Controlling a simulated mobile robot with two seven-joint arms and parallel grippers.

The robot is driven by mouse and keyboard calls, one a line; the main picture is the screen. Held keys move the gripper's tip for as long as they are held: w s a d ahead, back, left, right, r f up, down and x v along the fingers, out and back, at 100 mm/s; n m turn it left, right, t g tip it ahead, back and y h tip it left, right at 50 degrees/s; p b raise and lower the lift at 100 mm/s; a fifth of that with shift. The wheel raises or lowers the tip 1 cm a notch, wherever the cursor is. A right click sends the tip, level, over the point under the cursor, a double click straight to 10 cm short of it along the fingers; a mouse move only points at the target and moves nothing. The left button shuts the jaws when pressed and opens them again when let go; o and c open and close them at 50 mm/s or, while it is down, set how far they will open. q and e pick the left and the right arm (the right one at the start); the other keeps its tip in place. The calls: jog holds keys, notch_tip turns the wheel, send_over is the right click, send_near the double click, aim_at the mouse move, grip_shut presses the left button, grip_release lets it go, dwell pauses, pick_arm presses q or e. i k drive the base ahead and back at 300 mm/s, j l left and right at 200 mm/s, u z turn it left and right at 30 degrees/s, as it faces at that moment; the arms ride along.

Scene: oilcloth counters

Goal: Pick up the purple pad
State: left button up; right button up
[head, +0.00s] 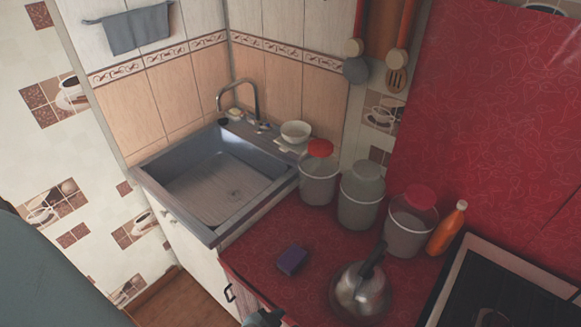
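The purple pad (291,260) is a small dark block lying flat on the red oilcloth counter (262,240), near its front left edge. A small grey-blue piece (264,318) shows at the bottom edge, below the pad and apart from it. It looks like part of one of my grippers, probably the left, but its fingers are cut off by the frame. No other gripper shows. Nothing touches the pad.
A metal kettle (361,289) stands right of the pad. Lidded containers (318,178) (360,200) (410,226) and an orange bottle (447,228) stand behind. A sink (217,188) is at the left, a stove (505,290) at the right. Bare counter surrounds the pad.

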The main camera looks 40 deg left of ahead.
aim_at(292, 260)
jog(key=u, duration=1)
jog(key=k, duration=0.5)
jog(key=k+z, duration=0.15)
jog(key=z, duration=1.15)
jog(key=j+z, duration=0.15)
jog(key=j, duration=0.5)
jog(key=k+j+z, duration=0.15)
jog(key=j, duration=0.45)
